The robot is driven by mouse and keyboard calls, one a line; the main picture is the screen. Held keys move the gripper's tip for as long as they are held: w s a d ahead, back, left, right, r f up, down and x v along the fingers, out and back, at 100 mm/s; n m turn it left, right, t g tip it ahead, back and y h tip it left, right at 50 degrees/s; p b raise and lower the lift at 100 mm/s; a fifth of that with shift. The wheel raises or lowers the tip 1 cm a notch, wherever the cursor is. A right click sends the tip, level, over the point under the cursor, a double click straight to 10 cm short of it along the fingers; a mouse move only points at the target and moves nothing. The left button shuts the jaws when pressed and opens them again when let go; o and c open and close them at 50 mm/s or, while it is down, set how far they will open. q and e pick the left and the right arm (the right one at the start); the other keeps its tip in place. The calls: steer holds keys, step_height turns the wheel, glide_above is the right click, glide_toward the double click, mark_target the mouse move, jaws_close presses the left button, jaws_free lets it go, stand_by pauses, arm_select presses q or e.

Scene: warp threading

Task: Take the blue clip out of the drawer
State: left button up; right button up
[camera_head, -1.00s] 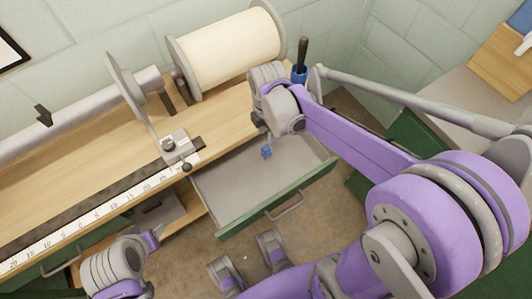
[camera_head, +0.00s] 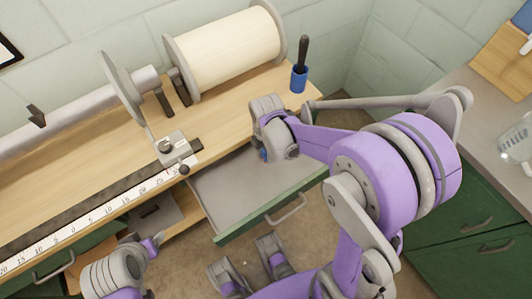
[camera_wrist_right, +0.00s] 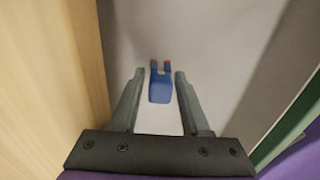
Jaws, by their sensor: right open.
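The blue clip (camera_wrist_right: 159,91) is inside the open drawer (camera_head: 225,194). In the right wrist view it sits between my two open fingers, with a gap on each side, and two small prongs with orange-red tips at its far end. My right gripper (camera_wrist_right: 158,100) is open and reaches into the drawer. In the head view only a small blue bit of the clip (camera_head: 264,154) shows beside the right gripper, whose fingers are mostly hidden. My left gripper (camera_head: 153,243) is at the lower left, away from the drawer; its fingers are not clear.
The wooden bench top (camera_head: 225,113) runs along the drawer's back, and its edge is close on the left in the wrist view. The green drawer front (camera_head: 262,213) closes the near side. A blue cup (camera_head: 299,78) with a dark handle and a large cream spool (camera_head: 225,47) stand on the bench.

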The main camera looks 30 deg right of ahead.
jaws_close()
steer(key=shift+r, duration=0.1)
